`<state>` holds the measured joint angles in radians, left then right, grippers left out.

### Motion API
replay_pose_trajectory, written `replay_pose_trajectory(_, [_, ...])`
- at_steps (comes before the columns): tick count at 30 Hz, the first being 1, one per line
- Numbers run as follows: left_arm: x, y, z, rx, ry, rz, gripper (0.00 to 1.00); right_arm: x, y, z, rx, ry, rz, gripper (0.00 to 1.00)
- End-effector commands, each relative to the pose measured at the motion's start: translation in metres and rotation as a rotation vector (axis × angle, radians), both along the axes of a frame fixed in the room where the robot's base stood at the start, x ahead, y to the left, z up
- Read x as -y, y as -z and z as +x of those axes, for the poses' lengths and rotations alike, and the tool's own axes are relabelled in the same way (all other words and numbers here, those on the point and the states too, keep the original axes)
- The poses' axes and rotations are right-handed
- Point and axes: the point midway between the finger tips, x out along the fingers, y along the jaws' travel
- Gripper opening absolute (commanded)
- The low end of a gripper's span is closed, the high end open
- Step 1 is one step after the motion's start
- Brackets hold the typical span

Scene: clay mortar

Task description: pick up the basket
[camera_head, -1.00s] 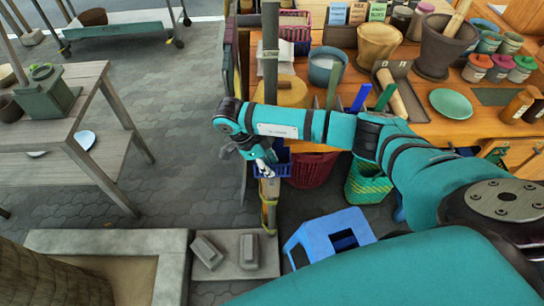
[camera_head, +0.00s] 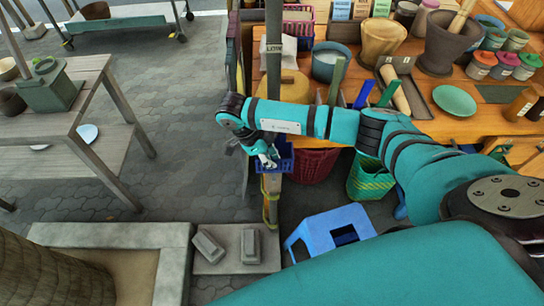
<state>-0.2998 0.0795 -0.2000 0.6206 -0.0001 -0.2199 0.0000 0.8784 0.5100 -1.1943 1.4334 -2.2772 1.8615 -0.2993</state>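A small blue basket (camera_head: 284,154) hangs at the wooden post at the front left end of the stall, partly hidden by my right arm and gripper. My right gripper (camera_head: 268,158) points down at the basket's left side and overlaps it in the head view. Its fingers are small and dark against the basket, so whether they touch it or are closed is unclear. A dark red basket (camera_head: 312,165) and a green and yellow woven basket (camera_head: 370,180) stand under the counter to the right. My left gripper is out of view.
The wooden counter (camera_head: 430,125) holds bowls, mortars and jars. A blue stool (camera_head: 330,232) stands on the floor below. Two grey blocks (camera_head: 208,247) lie on a slab. A grey wooden table (camera_head: 88,100) stands left; paving between is clear.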

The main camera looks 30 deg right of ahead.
Motion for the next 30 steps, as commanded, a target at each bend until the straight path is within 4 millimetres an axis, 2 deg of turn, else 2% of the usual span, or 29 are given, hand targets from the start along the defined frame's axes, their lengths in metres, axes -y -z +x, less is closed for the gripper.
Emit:
replay_pose_trajectory(7, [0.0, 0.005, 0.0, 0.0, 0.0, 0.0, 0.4, -0.006, -0.014, -0.013, 0.002, -0.003, 0.0, 0.0])
replay_pose_trajectory(15, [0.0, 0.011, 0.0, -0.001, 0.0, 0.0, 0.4, -0.028, -0.04, -0.059, 0.001, -0.006, 0.0, 0.0])
replay_pose_trajectory(21, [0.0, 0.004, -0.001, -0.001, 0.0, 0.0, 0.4, -0.045, -0.063, -0.092, 0.003, -0.007, 0.001, 0.0])
replay_pose_trajectory(30, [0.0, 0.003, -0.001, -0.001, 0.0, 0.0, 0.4, -0.059, -0.078, -0.121, 0.002, -0.002, 0.0, 0.0])
